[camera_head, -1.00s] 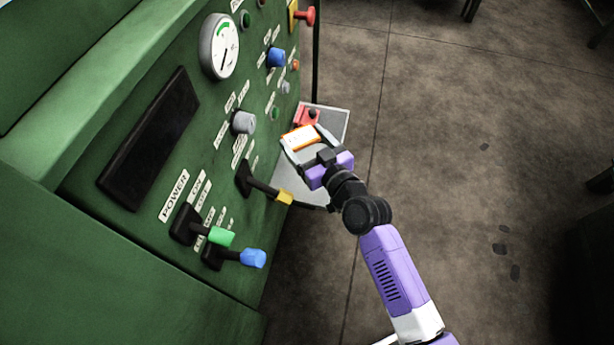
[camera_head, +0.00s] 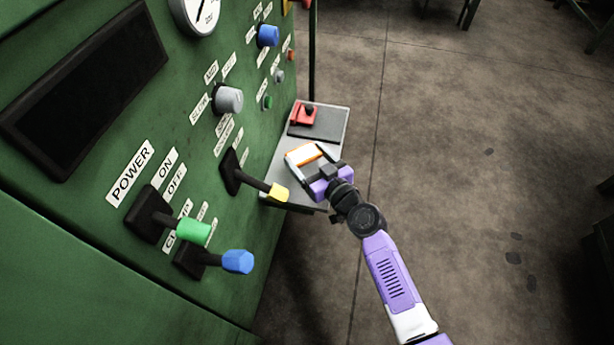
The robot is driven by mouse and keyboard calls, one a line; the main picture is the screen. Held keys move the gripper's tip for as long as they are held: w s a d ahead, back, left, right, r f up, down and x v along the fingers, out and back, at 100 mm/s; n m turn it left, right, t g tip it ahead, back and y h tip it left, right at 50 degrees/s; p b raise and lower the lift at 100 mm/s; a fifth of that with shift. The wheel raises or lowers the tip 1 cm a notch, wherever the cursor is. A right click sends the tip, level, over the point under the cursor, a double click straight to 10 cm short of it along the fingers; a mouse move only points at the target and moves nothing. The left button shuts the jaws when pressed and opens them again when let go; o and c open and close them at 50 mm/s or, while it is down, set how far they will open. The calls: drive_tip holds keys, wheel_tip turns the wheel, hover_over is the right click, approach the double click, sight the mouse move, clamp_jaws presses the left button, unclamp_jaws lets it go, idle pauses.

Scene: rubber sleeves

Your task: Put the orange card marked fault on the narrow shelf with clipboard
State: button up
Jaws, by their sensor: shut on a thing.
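My gripper (camera_head: 308,160) is shut on the orange card (camera_head: 303,154), which shows a pale face with orange edges. Any marking on it is too small to read. The card and gripper are over the narrow grey shelf (camera_head: 284,183) beside the green machine. I cannot tell whether the card touches the shelf. A dark clipboard (camera_head: 326,124) lies at the shelf's far end, just beyond the card. A red thing (camera_head: 304,114) is on the clipboard's left part.
The green machine panel (camera_head: 70,210) stands at the left. A yellow-tipped lever (camera_head: 278,192) sticks out close to my gripper's left. Green (camera_head: 193,231) and blue (camera_head: 237,262) levers are nearer. A dark post (camera_head: 312,50) rises behind the shelf. The floor at the right is open.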

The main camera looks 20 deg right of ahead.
sight(307, 174)
drive_tip(key=shift+f+b, duration=1.5)
drive_tip(key=shift+f, duration=1.3)
drive_tip(key=shift+f, duration=0.15)
drive_tip(key=o, duration=1.3)
drive_tip(key=shift+o, duration=0.2)
drive_tip(key=shift+r, duration=0.25)
drive_tip(key=v, duration=1.2)
drive_tip(key=shift+b, duration=0.4)
drive_tip(key=shift+s+f, duration=0.1)
drive_tip(key=shift+f, duration=0.1)
